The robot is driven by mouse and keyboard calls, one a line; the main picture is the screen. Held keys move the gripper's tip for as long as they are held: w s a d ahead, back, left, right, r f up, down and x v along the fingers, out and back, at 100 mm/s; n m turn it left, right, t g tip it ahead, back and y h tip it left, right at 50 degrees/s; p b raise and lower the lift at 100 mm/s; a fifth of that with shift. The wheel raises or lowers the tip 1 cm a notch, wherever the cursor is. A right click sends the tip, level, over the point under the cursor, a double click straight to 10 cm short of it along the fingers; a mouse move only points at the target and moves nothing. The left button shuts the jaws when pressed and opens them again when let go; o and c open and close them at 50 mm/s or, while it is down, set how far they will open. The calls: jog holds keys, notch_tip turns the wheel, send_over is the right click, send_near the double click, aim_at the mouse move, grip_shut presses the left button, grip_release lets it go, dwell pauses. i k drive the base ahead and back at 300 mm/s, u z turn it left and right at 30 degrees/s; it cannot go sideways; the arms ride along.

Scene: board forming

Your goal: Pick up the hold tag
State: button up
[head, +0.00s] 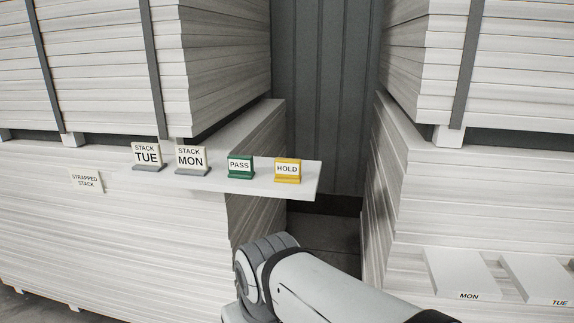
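The hold tag (288,170) is a small yellow block with a white face reading HOLD. It stands upright near the right end of a narrow white shelf (307,183) that juts from the left board stack. The green pass tag (240,167) stands just to its left, with a gap between them. My arm reaches in from the lower right, below the shelf and apart from the tags. My gripper is not visible in the head view.
Signs reading STACK MON (191,159) and STACK TUE (146,156) stand further left on the shelf. A right board stack (470,190) has two pale plates marked MON (460,273) and TUE (540,278). A gap lies between the stacks, right of the shelf.

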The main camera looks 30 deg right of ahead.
aim_at(288, 170)
jog(key=z, duration=0.3)
jog(key=i, duration=0.6)
jog(key=z, duration=0.3)
jog(key=k, duration=0.9)
jog(key=z, duration=0.2)
jog(key=i, duration=0.65)
